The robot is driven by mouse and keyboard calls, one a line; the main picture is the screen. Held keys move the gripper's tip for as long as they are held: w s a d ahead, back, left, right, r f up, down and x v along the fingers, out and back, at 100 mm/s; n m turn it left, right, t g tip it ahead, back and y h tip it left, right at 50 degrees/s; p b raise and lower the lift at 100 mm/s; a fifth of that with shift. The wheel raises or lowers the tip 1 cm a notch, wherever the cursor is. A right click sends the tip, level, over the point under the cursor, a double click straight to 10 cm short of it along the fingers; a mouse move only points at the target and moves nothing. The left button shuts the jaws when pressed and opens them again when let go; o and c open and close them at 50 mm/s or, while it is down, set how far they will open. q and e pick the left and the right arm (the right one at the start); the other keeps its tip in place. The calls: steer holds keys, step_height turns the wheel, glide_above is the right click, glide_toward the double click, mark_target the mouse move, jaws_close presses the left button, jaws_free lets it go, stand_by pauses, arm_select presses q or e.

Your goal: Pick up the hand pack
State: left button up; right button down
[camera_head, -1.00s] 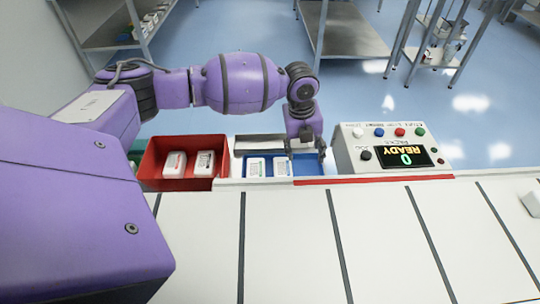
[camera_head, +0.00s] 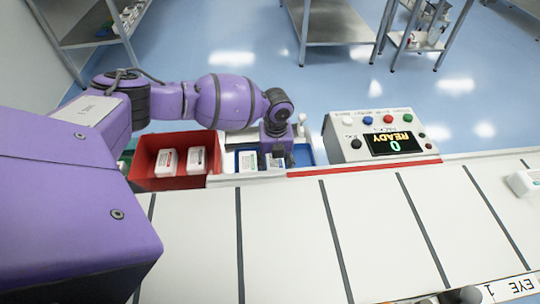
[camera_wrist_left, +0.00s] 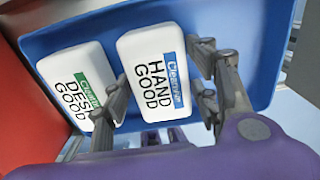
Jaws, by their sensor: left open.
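The hand pack (camera_wrist_left: 155,70) is a white pack with a blue label strip and "HAND GOOD" printing, lying in a blue tray (camera_wrist_left: 262,60). A similar pack with a green strip, the desk pack (camera_wrist_left: 75,80), lies to its left. In the head view the hand pack (camera_head: 272,163) is partly hidden by my left gripper (camera_head: 278,157), which points down over it. In the wrist view the left gripper (camera_wrist_left: 170,95) is open, with one finger near each side of the hand pack's lower part. Contact cannot be told. My right gripper is out of view.
A red bin (camera_head: 140,172) with two white packs stands left of the blue tray. A control box (camera_head: 345,130) reading "READY 0" stands to the right. The pale conveyor (camera_head: 290,230) runs in front, with a white pack (camera_head: 525,183) at far right.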

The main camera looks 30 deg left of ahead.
arm_select(q)
steer(key=shift+c, duration=0.5)
steer(key=c, duration=0.9)
steer(key=shift+r, duration=0.1)
